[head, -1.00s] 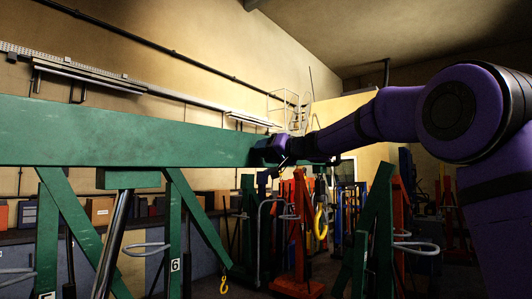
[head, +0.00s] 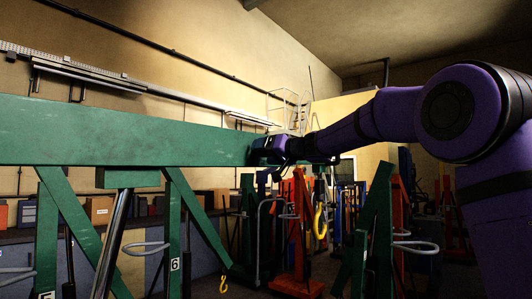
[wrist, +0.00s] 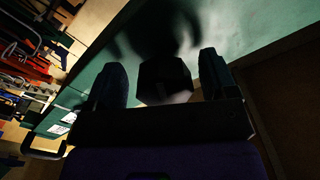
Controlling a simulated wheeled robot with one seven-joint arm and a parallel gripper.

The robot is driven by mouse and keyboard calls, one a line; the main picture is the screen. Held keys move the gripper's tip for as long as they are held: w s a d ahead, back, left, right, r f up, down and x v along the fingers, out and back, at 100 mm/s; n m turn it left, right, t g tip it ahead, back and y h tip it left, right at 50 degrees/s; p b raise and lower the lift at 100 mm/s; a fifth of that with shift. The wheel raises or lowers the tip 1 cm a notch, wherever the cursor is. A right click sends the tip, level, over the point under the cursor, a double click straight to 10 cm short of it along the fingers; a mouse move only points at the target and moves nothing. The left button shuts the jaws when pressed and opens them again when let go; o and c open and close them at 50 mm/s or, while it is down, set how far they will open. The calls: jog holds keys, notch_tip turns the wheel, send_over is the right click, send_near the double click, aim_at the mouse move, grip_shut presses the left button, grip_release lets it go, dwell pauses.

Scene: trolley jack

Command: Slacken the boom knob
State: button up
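The boom is a long green beam (head: 120,135) that crosses the left half of the head view and ends near my gripper (head: 268,150). In the wrist view, a dark blocky piece that looks like the boom knob (wrist: 165,82) stands out from the green face of the boom (wrist: 235,30). My gripper (wrist: 163,68) has one finger on each side of this knob. The fingers are apart, with what look like narrow dark gaps beside the knob; contact is hard to judge in the shadow. In the head view the knob is hidden behind my gripper.
Green legs and braces (head: 175,235) stand below the boom. A red stand (head: 300,230) and a yellow hook (head: 320,222) are beyond my gripper. A smaller yellow hook (head: 223,284) hangs low. Boxes (head: 98,210) line the back wall.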

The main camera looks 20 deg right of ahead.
jog(key=shift+r, duration=0.15)
jog(key=v, duration=1)
jog(key=shift+s+d, duration=0.2)
jog(key=shift+s, duration=0.15)
